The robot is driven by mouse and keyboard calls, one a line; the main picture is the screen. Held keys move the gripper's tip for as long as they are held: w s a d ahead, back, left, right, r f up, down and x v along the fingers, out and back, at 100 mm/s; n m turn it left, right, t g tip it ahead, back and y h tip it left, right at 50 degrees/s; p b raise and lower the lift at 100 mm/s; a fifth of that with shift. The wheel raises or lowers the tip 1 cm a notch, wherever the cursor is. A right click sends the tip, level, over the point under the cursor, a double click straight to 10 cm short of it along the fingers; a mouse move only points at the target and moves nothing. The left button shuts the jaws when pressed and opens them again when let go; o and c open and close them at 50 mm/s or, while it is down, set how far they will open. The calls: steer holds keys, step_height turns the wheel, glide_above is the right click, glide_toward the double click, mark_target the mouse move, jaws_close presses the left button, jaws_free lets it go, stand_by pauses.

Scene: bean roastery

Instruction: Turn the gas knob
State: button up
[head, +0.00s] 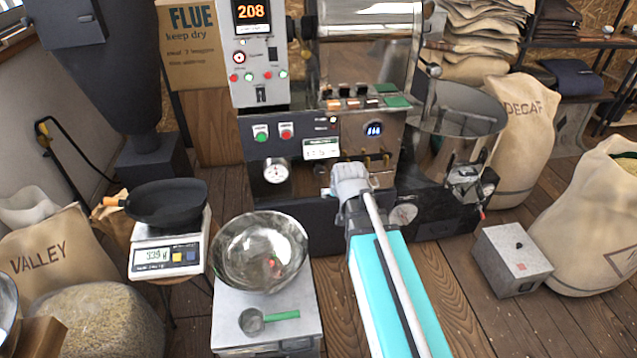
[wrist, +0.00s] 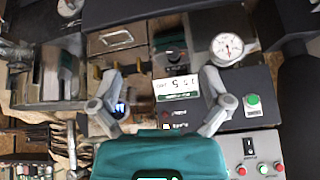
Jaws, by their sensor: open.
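The roaster's front panel (head: 262,148) stands ahead, with a round white gauge (head: 275,171) and a small white readout (head: 321,148). In the wrist view a dark knob-like part (wrist: 172,56) sits beside the readout (wrist: 175,89) and the gauge (wrist: 226,46). It looks like the gas knob, but I cannot be sure. My gripper (head: 352,172) is in front of the panel, right of the gauge, and hides part of it. In the wrist view my gripper (wrist: 160,76) is open and empty, its fingers to either side of the dark part. Contact is not visible.
A steel bowl (head: 240,238) stands on a grey box left of my arm. A black pan (head: 166,203) sits on a scale (head: 166,256). A round cooling bin (head: 455,122) is at the right. A grey box (head: 511,261) lies on the floor.

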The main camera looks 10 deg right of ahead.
mark_target(320, 173)
steer(key=w+f+m+t+b, duration=0.3)
steer(key=w+f+t+b, duration=0.8)
steer(key=b, duration=1.9)
steer(key=w+f, duration=0.5)
steer(key=shift+w, duration=0.4)
steer(key=shift+a+r, duration=0.1)
steer(key=w, duration=1.3)
steer(key=shift+w, duration=0.4)
